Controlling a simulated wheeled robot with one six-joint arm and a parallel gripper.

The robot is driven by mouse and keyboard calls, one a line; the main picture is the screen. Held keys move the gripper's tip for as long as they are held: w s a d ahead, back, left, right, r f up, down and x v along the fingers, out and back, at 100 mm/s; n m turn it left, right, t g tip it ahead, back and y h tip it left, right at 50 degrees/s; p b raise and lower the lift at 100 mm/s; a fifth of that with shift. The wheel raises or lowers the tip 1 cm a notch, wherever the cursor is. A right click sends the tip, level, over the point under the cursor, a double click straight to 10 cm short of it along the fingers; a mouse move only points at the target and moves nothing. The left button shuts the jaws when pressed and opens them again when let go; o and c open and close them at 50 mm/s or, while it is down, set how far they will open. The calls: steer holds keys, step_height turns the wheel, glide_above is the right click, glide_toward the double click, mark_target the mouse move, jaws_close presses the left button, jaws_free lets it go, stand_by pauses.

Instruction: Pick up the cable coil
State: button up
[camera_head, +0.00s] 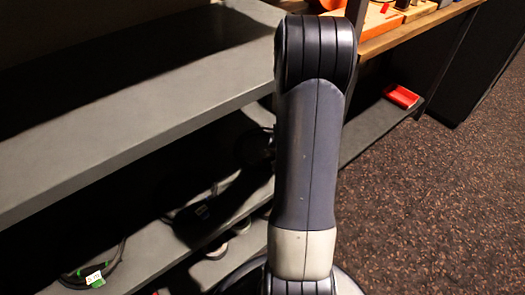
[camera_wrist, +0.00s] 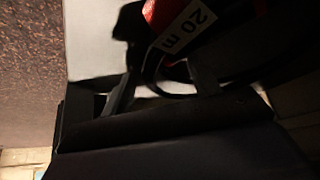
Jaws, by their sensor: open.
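A dark cable coil (camera_wrist: 240,45) fills the upper right of the wrist view, with a white tag (camera_wrist: 183,27) reading "20 m" and a red part beside it. My gripper (camera_wrist: 160,82) is open, with its two fingers showing as grey shapes close to the coil. A dark loop of the cable shows near the fingers. I cannot tell whether they touch it. In the head view, another dark cable coil (camera_head: 118,262) with a green tie and a white tag lies on the lower shelf at bottom left. My gripper is hidden there behind my arm.
A grey upper shelf (camera_head: 120,110) overhangs the lower shelf (camera_head: 160,255) at left. Dark items lie in shadow beneath it. A red tray (camera_head: 402,96) sits on a low shelf at right. A wooden top (camera_head: 400,30) holds orange items. The carpet (camera_head: 430,200) is clear.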

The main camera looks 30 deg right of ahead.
steer(key=shift+c, duration=0.5)
steer(key=shift+r, duration=0.1)
jaws_close()
